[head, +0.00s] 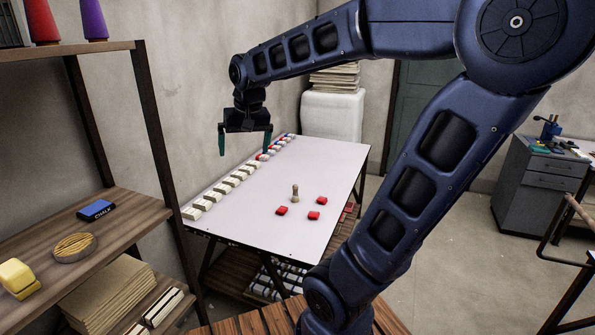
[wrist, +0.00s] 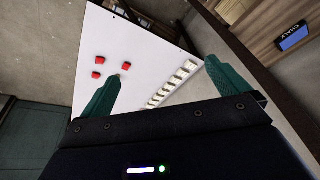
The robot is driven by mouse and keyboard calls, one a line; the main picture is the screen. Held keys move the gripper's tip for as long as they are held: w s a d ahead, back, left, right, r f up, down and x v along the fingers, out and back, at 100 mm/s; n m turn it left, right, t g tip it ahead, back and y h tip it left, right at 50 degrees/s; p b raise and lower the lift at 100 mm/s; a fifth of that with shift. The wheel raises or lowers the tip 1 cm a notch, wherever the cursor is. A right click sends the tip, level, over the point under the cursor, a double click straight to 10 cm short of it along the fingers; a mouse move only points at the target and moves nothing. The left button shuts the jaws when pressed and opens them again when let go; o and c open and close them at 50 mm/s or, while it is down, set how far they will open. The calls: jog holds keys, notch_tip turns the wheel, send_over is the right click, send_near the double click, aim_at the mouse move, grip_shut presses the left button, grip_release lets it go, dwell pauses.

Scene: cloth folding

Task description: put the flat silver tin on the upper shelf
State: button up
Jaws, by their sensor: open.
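A round, shallow tin (head: 74,247) with a silvery rim and yellowish contents sits on the middle wooden shelf (head: 139,218) at the left of the head view. The upper shelf (head: 60,51) is above it at top left. My gripper (head: 244,150) is open and empty, pointing down above the far left part of the white table. It is well to the right of the tin and apart from it. In the wrist view my two green fingers (wrist: 163,75) are spread with nothing between them; the tin is not visible there.
On the upper shelf stand a red cone (head: 42,22) and a purple cone (head: 93,20). A blue chalk box (head: 96,209) and a yellow object (head: 18,278) flank the tin. A dark shelf post (head: 160,140) stands between shelf and table (head: 300,170).

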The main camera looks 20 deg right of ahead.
jog(key=s+d+f+t+h, duration=0.1)
jog(key=s+d+f, duration=0.3)
jog(key=s+d, duration=0.7)
jog(key=shift+f, duration=0.4)
